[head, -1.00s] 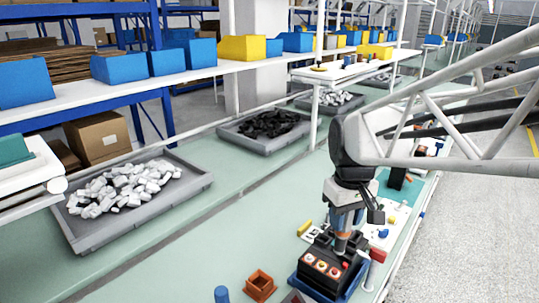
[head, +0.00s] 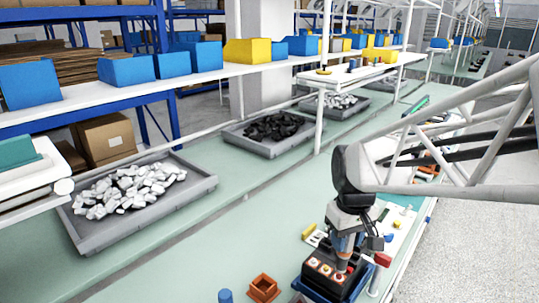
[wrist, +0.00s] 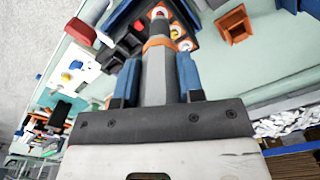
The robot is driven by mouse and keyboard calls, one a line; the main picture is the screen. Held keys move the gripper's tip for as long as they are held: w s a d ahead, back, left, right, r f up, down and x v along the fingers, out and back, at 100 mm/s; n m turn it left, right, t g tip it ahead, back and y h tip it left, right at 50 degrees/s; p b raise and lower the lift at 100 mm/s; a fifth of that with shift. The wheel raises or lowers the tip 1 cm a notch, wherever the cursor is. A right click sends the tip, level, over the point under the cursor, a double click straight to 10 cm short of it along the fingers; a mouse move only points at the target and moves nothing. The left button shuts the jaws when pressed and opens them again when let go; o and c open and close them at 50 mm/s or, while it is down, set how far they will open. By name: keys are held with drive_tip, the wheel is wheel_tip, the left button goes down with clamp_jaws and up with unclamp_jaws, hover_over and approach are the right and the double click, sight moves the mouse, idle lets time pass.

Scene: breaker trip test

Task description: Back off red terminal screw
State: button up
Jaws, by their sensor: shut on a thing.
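A black breaker block (head: 318,281) sits in a blue tray near the front edge of the bench, with a row of round, orange-rimmed terminals on top. My gripper (head: 347,238) is above the block's right end. Its blue fingers (wrist: 157,78) are shut on a grey driver with an orange band (wrist: 156,62). The driver points down at the terminals near the right end. Whether its tip touches a screw is unclear.
An orange square holder (head: 263,288) and a blue cylinder (head: 225,296) stand left of the block. A grey bin of white parts (head: 140,205) lies farther left. The bench between is clear.

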drive_tip(key=shift+f, duration=0.8)
drive_tip(key=shift+f, duration=0.7)
idle(2.1)
drive_tip(key=shift+r, duration=0.15)
idle(0.8)
drive_tip(key=shift+r, duration=3)
